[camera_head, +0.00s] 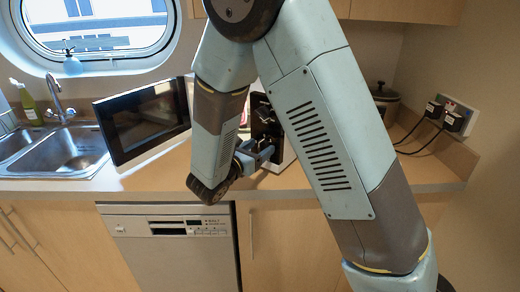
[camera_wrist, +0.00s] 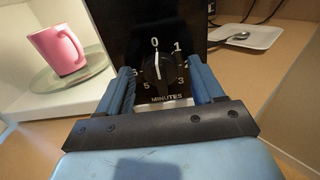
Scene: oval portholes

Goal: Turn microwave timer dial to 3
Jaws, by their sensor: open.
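The black timer dial (camera_wrist: 159,70) is on the microwave's black control panel (camera_wrist: 178,25) in the wrist view. Its white pointer mark points up toward 0. The digits 0, 1, 3 and 5 show around it, with MINUTES below. My gripper (camera_wrist: 160,80) is open, with one blue finger on each side of the dial. I cannot tell whether the fingers touch it. In the head view my gripper (camera_head: 257,152) is at the panel, and my arm hides most of the microwave. The microwave door (camera_head: 146,122) stands open to the left.
A pink mug (camera_wrist: 60,50) stands on the glass turntable (camera_wrist: 92,72) inside the open microwave. A white plate (camera_wrist: 262,36) with a spoon lies right of the panel. The sink (camera_head: 62,150) is at the left. Plugs and cables (camera_head: 440,118) are at the right wall.

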